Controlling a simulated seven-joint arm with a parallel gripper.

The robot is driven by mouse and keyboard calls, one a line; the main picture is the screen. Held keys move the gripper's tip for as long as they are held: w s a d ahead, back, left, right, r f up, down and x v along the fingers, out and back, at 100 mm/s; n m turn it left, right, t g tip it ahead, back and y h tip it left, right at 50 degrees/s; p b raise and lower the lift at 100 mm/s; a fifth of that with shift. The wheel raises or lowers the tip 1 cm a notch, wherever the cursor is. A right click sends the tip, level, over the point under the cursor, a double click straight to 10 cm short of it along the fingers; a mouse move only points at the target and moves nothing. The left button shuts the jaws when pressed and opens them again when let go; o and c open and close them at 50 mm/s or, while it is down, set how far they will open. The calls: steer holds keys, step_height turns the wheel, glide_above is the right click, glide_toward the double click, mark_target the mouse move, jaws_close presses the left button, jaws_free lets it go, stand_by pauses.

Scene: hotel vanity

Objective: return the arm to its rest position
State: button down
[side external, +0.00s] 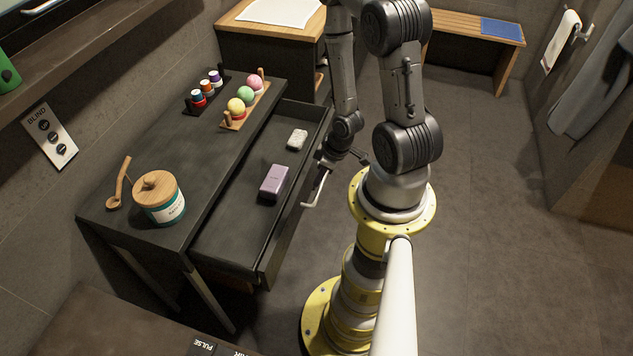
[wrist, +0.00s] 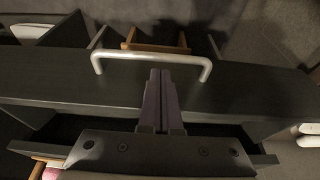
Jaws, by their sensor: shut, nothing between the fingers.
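My arm stands on its yellow and grey base at centre right in the side external view, bent down beside the open drawer. My gripper (side external: 347,154) is low by the drawer's front, just above and beyond the pale bar handle (side external: 317,189). In the wrist view my gripper's dark fingers (wrist: 160,76) are pressed together with nothing between them. Their tips appear just below the handle (wrist: 150,56); I cannot tell whether they touch it. The drawer (side external: 225,240) is pulled out and holds a purple box (side external: 274,182) and a white bar (side external: 297,139).
The dark vanity top (side external: 165,150) bears a wooden-lidded jar (side external: 160,200), a wooden scoop (side external: 121,184), a rack of small bottles (side external: 206,90) and a tray of coloured balls (side external: 244,100). A wooden bench (side external: 475,30) stands behind. Floor to the right is clear.

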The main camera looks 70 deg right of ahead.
steer(key=v, duration=0.7)
steer(key=w+a+r+n+t+h, duration=0.1)
steer(key=w+a+r+n+t, duration=0.1)
steer(key=w+r, duration=0.75)
steer(key=w+a+r+n+t+h, duration=0.1)
steer(key=w+r+n+t, duration=0.15)
steer(key=w+r, duration=0.7)
steer(key=s+a+r+m+t, duration=0.1)
steer(key=s+a+r, duration=0.3)
steer(key=r, duration=0.3)
steer(key=s+a+r, duration=0.4)
steer(key=r, duration=0.4)
steer(key=s+a+f+m+g+y, duration=0.1)
steer(key=s+a+m+g+y, duration=0.1)
steer(key=s, duration=1)
steer(key=shift+a+m+g, duration=0.75)
steer(key=shift+a, duration=0.15)
